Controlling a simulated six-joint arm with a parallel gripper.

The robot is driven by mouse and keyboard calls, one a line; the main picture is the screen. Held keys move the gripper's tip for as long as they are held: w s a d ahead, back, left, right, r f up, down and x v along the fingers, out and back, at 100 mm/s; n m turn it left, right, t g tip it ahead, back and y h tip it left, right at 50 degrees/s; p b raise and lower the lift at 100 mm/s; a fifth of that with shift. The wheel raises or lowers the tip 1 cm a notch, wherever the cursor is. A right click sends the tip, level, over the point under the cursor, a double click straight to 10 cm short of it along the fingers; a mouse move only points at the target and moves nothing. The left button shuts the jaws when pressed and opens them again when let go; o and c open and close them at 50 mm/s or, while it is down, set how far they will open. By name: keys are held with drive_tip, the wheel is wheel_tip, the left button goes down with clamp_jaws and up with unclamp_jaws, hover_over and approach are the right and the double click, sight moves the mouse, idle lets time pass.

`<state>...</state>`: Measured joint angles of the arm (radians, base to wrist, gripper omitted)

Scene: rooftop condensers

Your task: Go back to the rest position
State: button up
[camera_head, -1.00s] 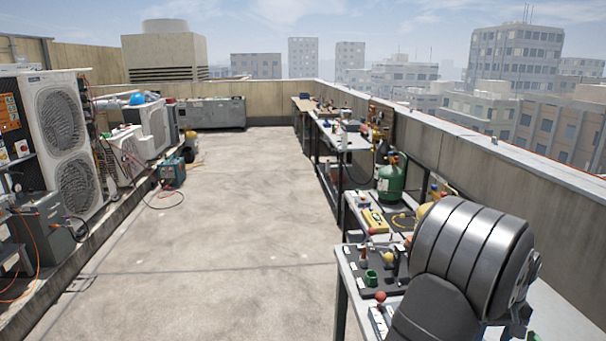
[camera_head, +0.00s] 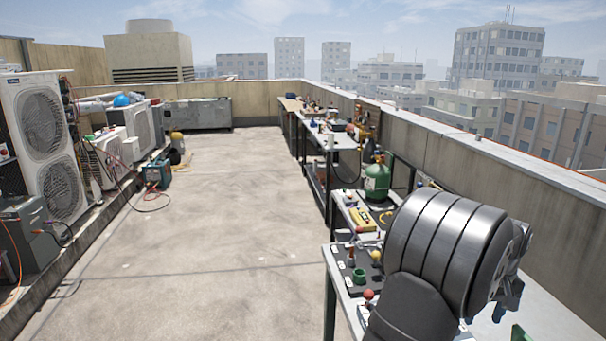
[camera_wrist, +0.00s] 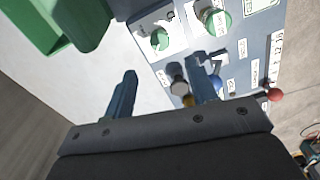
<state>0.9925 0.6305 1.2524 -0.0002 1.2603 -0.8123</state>
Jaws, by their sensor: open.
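My gripper (camera_wrist: 164,72) shows in the wrist view as two blue fingers set apart, with nothing between their tips. Past the fingers is a grey-blue panel (camera_wrist: 229,68) with white labels, green round parts and a red ball knob (camera_wrist: 275,95). The fingers look apart from the panel, but the gap is hard to judge.
The near bench (camera_head: 352,315) carries the panel, with its red knob (camera_head: 369,294) close to my arm. A green gas cylinder (camera_head: 377,182) stands farther along the benches. A green container (camera_wrist: 30,27) is at the wrist view's upper left. Condensers (camera_head: 44,125) line the left; the middle floor is clear.

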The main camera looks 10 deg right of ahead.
wheel_tip(320, 180, down, 10)
drive_tip(key=shift+f, duration=0.25)
drive_tip(key=shift+r+m, duration=0.2)
drive_tip(key=shift+m, duration=0.6)
drive_tip(key=m, duration=0.6)
drive_tip(key=shift+m, duration=0.4)
drive_tip(key=m, duration=0.4)
drive_tip(key=shift+m, duration=0.3)
drive_tip(key=m, duration=0.4)
drive_tip(key=n, duration=0.5)
drive_tip(key=shift+n, duration=2.4)
